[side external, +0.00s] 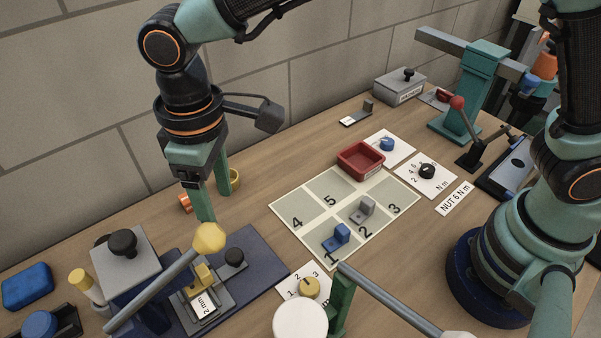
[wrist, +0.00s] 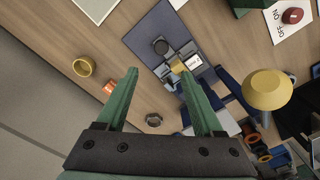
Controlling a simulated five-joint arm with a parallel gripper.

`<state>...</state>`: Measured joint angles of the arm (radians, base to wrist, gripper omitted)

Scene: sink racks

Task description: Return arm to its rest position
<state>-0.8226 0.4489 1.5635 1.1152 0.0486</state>
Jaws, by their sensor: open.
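My gripper (side external: 212,203) hangs from the arm above the left part of the wooden table, fingers pointing down. Its two green fingers are apart. In the wrist view my gripper (wrist: 159,76) is open, with nothing held between its fingertips. A fixture on a dark blue base plate (side external: 262,262) stands just in front of it. A yellow block (side external: 203,275) sits in that fixture, and it also shows beyond the fingertips in the wrist view (wrist: 178,66). I cannot tell the exact height of the fingertips over the table.
A yellow-knobbed lever (side external: 209,237) rises close to the fingers. A yellow ring (side external: 235,179) and an orange piece (side external: 185,203) lie nearby. A wall stands behind.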

